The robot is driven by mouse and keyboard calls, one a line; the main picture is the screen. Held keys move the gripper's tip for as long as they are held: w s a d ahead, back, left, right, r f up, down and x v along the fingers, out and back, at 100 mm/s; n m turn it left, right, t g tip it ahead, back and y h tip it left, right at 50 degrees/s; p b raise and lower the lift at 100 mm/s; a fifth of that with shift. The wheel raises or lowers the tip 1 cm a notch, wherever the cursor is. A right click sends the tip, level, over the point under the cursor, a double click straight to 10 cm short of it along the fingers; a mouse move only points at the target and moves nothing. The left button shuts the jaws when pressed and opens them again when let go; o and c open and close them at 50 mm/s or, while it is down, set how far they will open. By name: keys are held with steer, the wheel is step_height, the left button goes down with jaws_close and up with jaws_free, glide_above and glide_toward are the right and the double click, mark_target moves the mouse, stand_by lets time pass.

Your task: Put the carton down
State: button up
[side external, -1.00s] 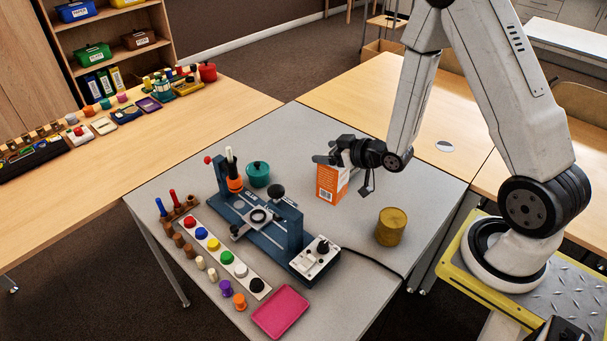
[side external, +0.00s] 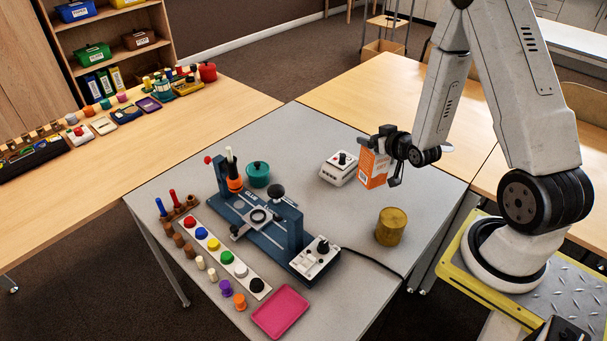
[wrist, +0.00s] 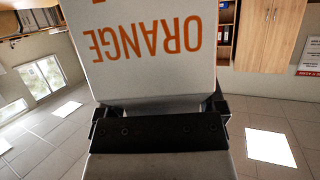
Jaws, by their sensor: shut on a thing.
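The orange and white carton (side external: 373,168) is in my gripper (side external: 385,160) at the back right of the grey table (side external: 300,135). My gripper is shut on it, one dark finger showing in front of its near side. The carton is roughly upright; I cannot tell whether its bottom touches the table. In the wrist view the carton (wrist: 155,45) fills the upper middle, with the word ORANGE upside down, between the jaws (wrist: 160,110).
A white box with a dark knob (side external: 339,168) stands just left of the carton. A yellow-brown cylinder (side external: 390,227) stands in front. A teal pot (side external: 258,174) and a blue fixture (side external: 255,215) are further left. A black cable (side external: 375,262) crosses the right front.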

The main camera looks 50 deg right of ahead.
steer(key=s+d+m+g+h, duration=0.3)
steer(key=s+d+m+h, duration=0.2)
steer(key=s+d, duration=0.4)
steer(key=shift+w+d+f, duration=0.15)
steer(key=shift+w+f, duration=0.05)
steer(key=shift+f, duration=0.65)
steer(key=shift+w+d+f, duration=0.15)
steer(key=shift+d+f, duration=0.05)
steer(key=shift+f, duration=0.7)
steer(key=shift+w+d+f, duration=0.15)
steer(key=shift+w+f, duration=0.05)
steer(key=shift+f, duration=0.8)
steer(key=shift+f, duration=1.8)
steer(key=o, duration=1.3)
steer(key=shift+c, duration=0.2)
steer(key=shift+r, duration=0.2)
